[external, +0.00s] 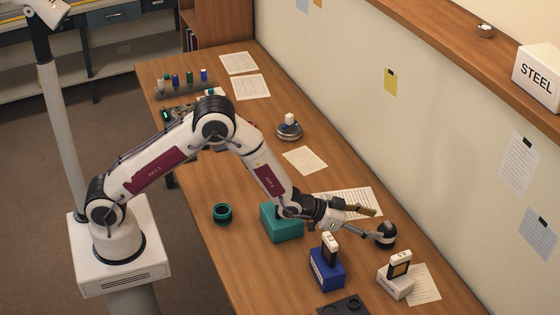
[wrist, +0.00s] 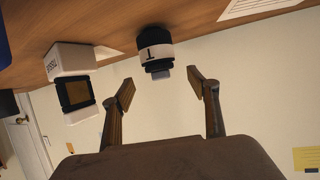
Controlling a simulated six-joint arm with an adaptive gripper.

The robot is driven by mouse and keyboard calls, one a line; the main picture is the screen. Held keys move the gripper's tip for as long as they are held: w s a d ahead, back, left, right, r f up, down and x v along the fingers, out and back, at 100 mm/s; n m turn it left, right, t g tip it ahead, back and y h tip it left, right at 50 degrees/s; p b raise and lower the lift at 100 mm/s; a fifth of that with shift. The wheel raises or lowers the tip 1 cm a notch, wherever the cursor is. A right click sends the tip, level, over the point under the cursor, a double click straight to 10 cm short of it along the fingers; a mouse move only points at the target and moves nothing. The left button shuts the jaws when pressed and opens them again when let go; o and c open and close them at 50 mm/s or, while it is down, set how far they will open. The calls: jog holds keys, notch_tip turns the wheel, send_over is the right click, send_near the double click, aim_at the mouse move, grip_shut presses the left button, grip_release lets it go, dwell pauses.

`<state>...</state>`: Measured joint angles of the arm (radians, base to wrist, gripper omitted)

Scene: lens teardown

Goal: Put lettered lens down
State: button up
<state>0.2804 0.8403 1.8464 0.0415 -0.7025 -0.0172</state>
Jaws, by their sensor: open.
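The lettered lens (wrist: 155,52) is a short black cylinder with a white band bearing a dark letter and a small grey stub. It stands on the table, and appears upside down in the wrist view. In the external view a dark round-topped piece (external: 386,233), which looks like this lens, sits near the wall side of the table. My gripper (external: 372,222) is open beside it, fingers spread. In the wrist view my gripper (wrist: 166,92) is empty, and the lens lies beyond the fingertips, apart from them.
A white block (external: 394,285) holding a dark-framed piece (external: 400,262) stands at the near right. A blue block (external: 327,272) stands left of it, and a teal box (external: 281,222) sits under my forearm. A teal ring (external: 222,213) is further left. The wall (external: 430,190) is close behind.

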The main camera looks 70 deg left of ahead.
jog(key=v, duration=0.6)
jog(key=shift+s, duration=0.2)
jog(key=shift+r, duration=0.1)
dwell(0.5)
jog(key=s+a+r+n+g+y, duration=0.2)
jog(key=s+a+r+g+y, duration=0.1)
jog(key=s+a+r, duration=1.05)
jog(key=s+a+r+g, duration=0.2)
jog(key=s+a, duration=0.1)
jog(key=s, duration=1.2)
jog(key=s+a+r+n+g+y, duration=0.1)
jog(key=s+a+r+g, duration=0.1)
jog(key=s, duration=1.3)
jog(key=shift+a+r+n, duration=0.3)
jog(key=shift+a+r, duration=0.25)
jog(key=shift+r, duration=0.15)
